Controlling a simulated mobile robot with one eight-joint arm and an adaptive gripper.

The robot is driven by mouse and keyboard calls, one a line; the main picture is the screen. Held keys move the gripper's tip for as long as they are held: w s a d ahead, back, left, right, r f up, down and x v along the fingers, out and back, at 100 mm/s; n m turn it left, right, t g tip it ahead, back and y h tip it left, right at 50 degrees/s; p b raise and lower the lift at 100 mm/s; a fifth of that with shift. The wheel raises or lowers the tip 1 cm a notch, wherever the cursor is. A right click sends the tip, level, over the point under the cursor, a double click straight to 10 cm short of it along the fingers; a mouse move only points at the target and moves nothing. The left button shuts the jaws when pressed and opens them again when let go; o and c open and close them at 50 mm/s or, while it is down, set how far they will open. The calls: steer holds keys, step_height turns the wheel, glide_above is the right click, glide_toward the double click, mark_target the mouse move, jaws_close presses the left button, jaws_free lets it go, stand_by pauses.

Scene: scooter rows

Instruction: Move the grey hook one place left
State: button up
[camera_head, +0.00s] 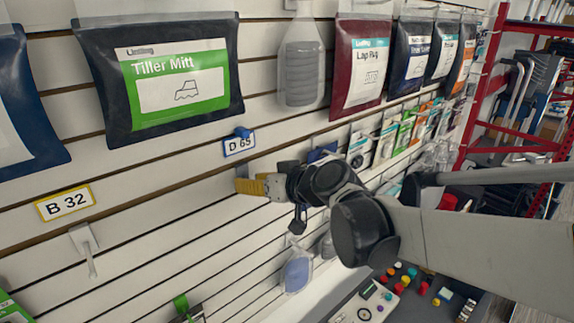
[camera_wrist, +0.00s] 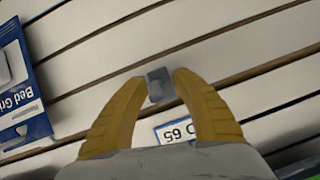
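A small grey hook (camera_wrist: 158,85) sits between the two yellow fingertips of my gripper (camera_wrist: 159,78) in the wrist view. Its plate appears flat against the white slatted wall. The fingertips flank it very closely; whether they press on it I cannot tell. The D 65 label also shows upside down in the wrist view (camera_wrist: 175,131). A pale hook (camera_head: 86,246) hangs further left, below the B 32 label (camera_head: 64,203).
Above hang the Tiller Mitt pack (camera_head: 165,80), a grey bottle-shaped pack (camera_head: 301,65) and the Lap Rug pack (camera_head: 361,62). A blue Bed Grip box (camera_wrist: 22,90) is at the wrist view's left. A red rack (camera_head: 487,90) stands at the right. Bare wall lies between the two hooks.

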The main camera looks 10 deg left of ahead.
steer(key=shift+w+a+f, duration=0.2)
steer(key=shift+w+a, duration=0.1)
steer(key=shift+a, duration=0.05)
steer(key=shift+s, duration=0.1)
jaws_close()
steer(key=shift+d+r, duration=0.1)
steer(key=shift+r, duration=0.6)
stand_by(0.6)
steer(key=shift+s+d, duration=0.25)
steer(key=shift+d, duration=0.05)
stand_by(1.0)
steer(key=shift+s+d, duration=0.25)
steer(key=shift+d, duration=0.1)
stand_by(0.5)
